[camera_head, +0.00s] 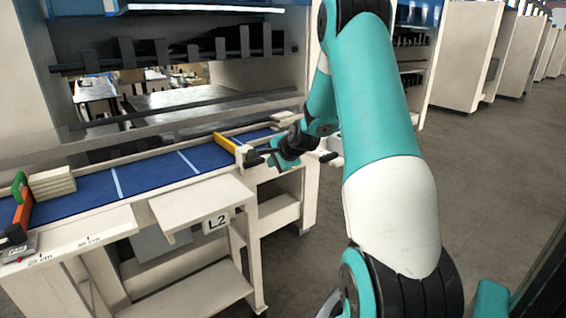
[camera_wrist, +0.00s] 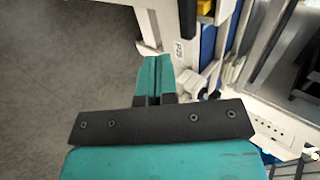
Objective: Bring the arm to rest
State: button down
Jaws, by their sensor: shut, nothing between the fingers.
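My arm reaches forward and bends down to the left in the head view. My gripper (camera_head: 262,157) is near the right end of the blue work surface, in front of the machine. In the wrist view, my gripper's teal fingers (camera_wrist: 155,68) are together with nothing between them. Floor and a cream panel edge show beyond the fingertips. Whether the gripper touches anything cannot be told.
The blue work surface (camera_head: 145,177) carries a yellow bar (camera_head: 226,143) near my gripper. A stack of pale blocks (camera_head: 52,184) and an orange tool with a green handle (camera_head: 21,203) lie at the left. Open grey floor (camera_head: 482,170) lies to the right.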

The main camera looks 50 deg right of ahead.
jog(key=shift+a+b+v, duration=0.2)
jog(key=shift+b+v, duration=0.05)
jog(key=shift+v, duration=1.1)
jog(key=shift+a+b+v, duration=0.2)
jog(key=shift+a+v, duration=0.05)
jog(key=shift+v, duration=1.1)
jog(key=shift+w, duration=0.15)
